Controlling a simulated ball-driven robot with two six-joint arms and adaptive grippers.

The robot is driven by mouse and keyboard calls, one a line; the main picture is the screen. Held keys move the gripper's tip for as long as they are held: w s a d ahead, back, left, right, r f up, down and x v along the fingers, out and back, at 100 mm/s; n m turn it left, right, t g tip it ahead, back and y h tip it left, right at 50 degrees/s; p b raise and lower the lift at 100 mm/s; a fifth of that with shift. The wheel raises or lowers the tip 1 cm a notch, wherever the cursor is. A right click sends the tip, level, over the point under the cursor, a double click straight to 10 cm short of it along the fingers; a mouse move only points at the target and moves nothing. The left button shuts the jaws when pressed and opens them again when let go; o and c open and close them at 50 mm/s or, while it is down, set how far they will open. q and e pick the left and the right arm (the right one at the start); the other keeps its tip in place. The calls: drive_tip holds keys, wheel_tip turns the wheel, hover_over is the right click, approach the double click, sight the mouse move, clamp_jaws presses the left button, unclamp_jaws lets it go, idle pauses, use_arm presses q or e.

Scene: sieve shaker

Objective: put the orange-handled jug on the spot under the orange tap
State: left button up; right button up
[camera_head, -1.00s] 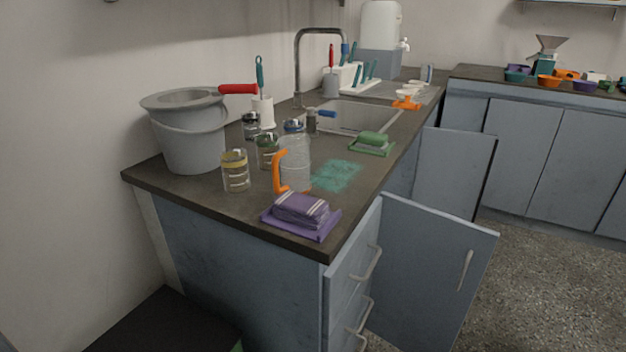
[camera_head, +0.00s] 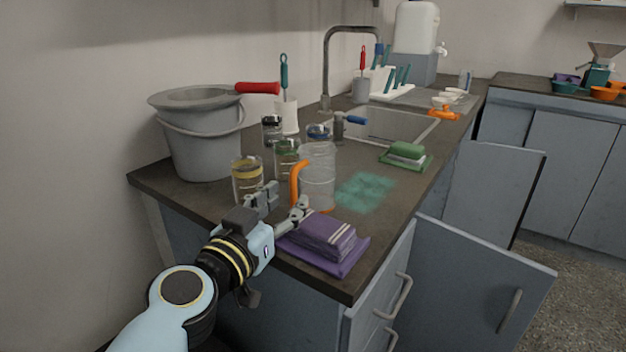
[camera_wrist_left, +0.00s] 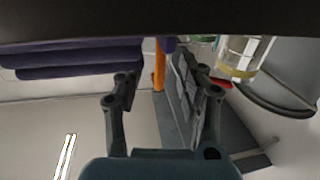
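The clear jug (camera_head: 319,178) with its orange handle (camera_head: 296,184) stands upright on the dark counter, behind a folded purple cloth. My left gripper (camera_head: 287,198) is open just in front of the handle, with one finger on either side of it in the picture. In the left wrist view the orange handle (camera_wrist_left: 159,66) shows between the spread fingertips of the gripper (camera_wrist_left: 163,78), beyond them. I cannot tell whether they touch. An orange object (camera_head: 443,113) lies by the sink's far end; I cannot tell whether it is a tap. My right gripper is out of view.
The purple cloth (camera_head: 325,238) lies close to my gripper. A yellow-banded jar (camera_head: 247,181) stands left of the jug, a grey bucket (camera_head: 200,140) further left. A teal patch (camera_head: 365,191) marks bare counter right of the jug. Cupboard doors (camera_head: 484,268) hang open.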

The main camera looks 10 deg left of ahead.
sight(291, 195)
use_arm(q)
drive_tip(key=w, duration=0.3)
drive_tip(key=shift+d+r, duration=0.1)
drive_tip(key=shift+d, duration=0.15)
drive_tip(key=shift+w, duration=0.45)
drive_tip(key=c, duration=0.7)
clamp_jaws()
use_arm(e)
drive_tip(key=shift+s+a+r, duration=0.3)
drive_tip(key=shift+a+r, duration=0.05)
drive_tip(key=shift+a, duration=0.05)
